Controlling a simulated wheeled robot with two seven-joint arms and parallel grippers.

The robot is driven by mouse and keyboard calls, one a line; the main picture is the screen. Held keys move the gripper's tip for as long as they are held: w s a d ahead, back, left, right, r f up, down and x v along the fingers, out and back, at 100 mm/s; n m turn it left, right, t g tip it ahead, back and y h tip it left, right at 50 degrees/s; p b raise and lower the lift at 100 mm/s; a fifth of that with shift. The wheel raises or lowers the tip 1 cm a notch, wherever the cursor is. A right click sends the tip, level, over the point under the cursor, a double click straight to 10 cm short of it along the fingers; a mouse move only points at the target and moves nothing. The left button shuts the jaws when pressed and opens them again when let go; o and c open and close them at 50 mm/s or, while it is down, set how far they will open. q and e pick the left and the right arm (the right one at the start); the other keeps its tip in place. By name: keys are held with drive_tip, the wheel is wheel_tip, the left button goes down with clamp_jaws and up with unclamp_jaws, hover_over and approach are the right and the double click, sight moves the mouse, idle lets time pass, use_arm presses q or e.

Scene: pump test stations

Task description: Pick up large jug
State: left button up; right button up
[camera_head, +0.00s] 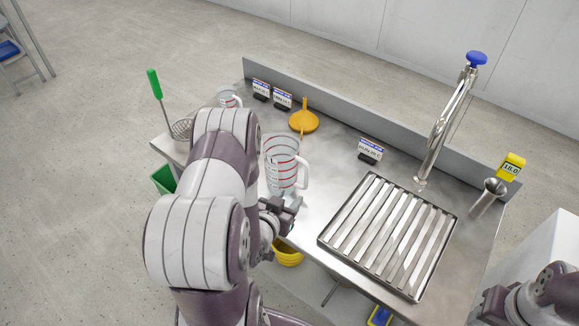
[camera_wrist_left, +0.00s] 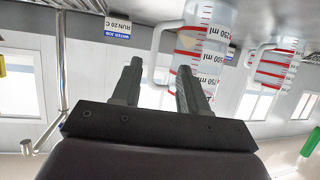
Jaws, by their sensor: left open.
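The large jug (camera_head: 281,158), clear with red markings, stands upright on the steel counter, its handle on the right side. In the left wrist view the picture is upside down, and the large jug (camera_wrist_left: 208,45) hangs from the top, its handle beyond the gap between my fingertips. My left gripper (camera_head: 289,204) is open and empty, just in front of the large jug near the counter edge; its fingers (camera_wrist_left: 158,80) also show in the wrist view. A smaller jug (camera_head: 229,98) stands farther back left. My right gripper (camera_head: 492,302) is partly visible at the lower right; its jaws are unclear.
An orange funnel (camera_head: 304,121) lies behind the large jug. Label signs (camera_head: 370,150) stand along the back. A slatted drain grate (camera_head: 390,235), a tap (camera_head: 447,120) and a yellow display (camera_head: 510,167) are to the right. A yellow bucket (camera_head: 288,256) is below the front edge.

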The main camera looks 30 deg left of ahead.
sight(305, 183)
use_arm(q)
drive_tip(key=x, duration=1.1)
drive_tip(key=shift+w+d, duration=0.25)
drive_tip(key=shift+d, duration=0.15)
clamp_jaws()
